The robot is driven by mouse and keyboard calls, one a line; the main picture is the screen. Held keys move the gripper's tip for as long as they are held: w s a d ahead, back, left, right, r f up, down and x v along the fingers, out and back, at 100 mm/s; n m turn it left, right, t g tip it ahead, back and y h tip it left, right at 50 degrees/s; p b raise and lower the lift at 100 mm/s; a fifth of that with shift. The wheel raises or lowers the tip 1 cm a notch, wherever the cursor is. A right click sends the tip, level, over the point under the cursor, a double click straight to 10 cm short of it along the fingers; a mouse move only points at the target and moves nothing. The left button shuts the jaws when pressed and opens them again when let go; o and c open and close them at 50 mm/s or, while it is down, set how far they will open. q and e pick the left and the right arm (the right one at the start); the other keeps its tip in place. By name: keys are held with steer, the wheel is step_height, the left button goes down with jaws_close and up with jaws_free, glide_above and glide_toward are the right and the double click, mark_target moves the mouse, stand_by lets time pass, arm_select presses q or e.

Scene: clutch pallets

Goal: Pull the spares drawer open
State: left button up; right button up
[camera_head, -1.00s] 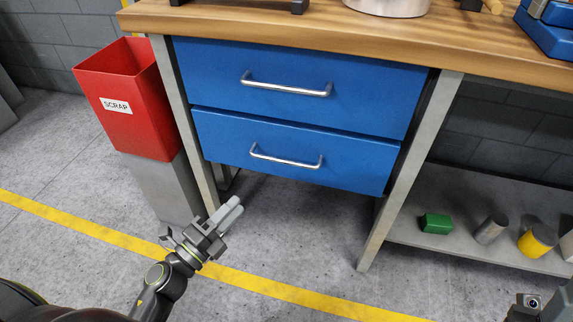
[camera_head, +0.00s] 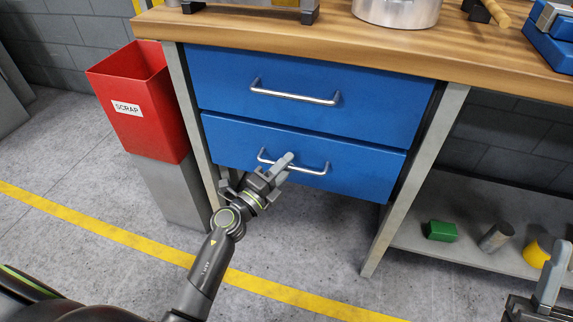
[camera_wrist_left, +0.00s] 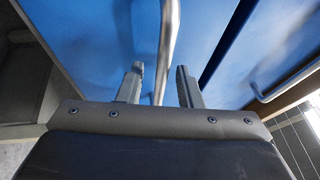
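Two blue drawers sit under the workbench, and both look shut. The upper drawer (camera_head: 310,75) has a silver bar handle (camera_head: 294,96). The lower drawer (camera_head: 350,170) has a similar handle (camera_head: 312,171). No label shows on either, so I cannot tell by name which is the spares drawer. My left gripper (camera_head: 283,168) is at the lower handle and covers part of it. In the left wrist view its fingers (camera_wrist_left: 159,85) are apart, with the handle bar (camera_wrist_left: 167,45) running between them; no grip shows. My right gripper (camera_head: 548,285) is partly visible at the bottom right.
A red scrap bin (camera_head: 150,125) stands on a grey pedestal left of the drawers. The wooden benchtop (camera_head: 300,35) overhangs them. A low shelf (camera_head: 480,250) at right holds a green block (camera_head: 441,231) and cylinders. The floor before the drawers is clear.

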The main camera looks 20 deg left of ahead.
arm_select(q)
steer(key=shift+w+d+r, duration=0.1)
steer(key=shift+w+d, duration=0.05)
steer(key=shift+w, duration=0.15)
steer(key=shift+c, duration=0.4)
jaws_close()
steer(key=shift+s, duration=0.15)
